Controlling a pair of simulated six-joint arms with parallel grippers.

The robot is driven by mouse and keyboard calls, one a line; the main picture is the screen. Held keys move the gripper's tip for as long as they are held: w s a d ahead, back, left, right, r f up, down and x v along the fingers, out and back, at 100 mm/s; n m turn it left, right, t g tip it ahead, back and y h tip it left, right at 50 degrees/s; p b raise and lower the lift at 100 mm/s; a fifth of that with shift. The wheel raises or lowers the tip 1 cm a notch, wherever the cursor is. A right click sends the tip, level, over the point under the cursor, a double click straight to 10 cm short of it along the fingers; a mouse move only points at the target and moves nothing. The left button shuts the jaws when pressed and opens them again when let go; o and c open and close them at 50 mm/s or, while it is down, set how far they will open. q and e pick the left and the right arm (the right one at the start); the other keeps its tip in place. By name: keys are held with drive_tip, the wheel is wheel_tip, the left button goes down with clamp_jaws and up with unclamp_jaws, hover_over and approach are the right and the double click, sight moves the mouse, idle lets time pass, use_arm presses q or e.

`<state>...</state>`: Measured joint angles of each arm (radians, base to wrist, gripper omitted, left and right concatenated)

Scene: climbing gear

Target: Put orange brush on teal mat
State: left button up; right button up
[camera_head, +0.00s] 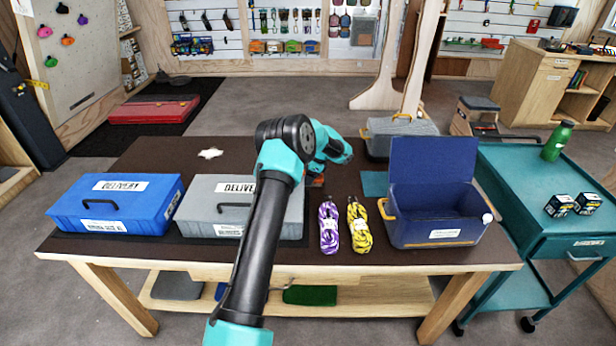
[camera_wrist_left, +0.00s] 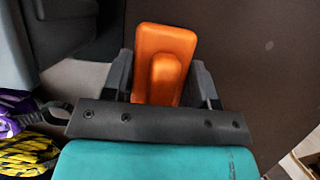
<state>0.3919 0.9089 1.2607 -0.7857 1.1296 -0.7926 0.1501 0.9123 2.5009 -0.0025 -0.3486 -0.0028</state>
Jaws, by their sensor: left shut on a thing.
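The orange brush (camera_wrist_left: 165,50) sits between the two dark fingers of my left gripper (camera_wrist_left: 162,80) in the wrist view, and the gripper is shut on it. In the head view the brush shows only as a small orange patch (camera_head: 316,182) under my left gripper (camera_head: 319,174), behind the arm. Whether it touches the table cannot be told. The teal mat (camera_head: 373,183) lies flat on the table to the right of the gripper, partly hidden by the open blue box. My right gripper is in neither view.
The open dark blue box (camera_head: 437,234) stands at the right. Purple rope (camera_head: 328,228) and yellow-black rope (camera_head: 358,225) lie in front of the mat. A grey case (camera_head: 400,130) stands behind it. A grey box (camera_head: 215,212) and blue box (camera_head: 120,205) are at the left.

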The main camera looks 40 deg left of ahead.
use_arm(q)
drive_tip(key=shift+f, duration=0.1)
drive_tip(key=o, duration=0.9)
drive_tip(key=shift+o, duration=0.2)
drive_tip(key=v, duration=1.2)
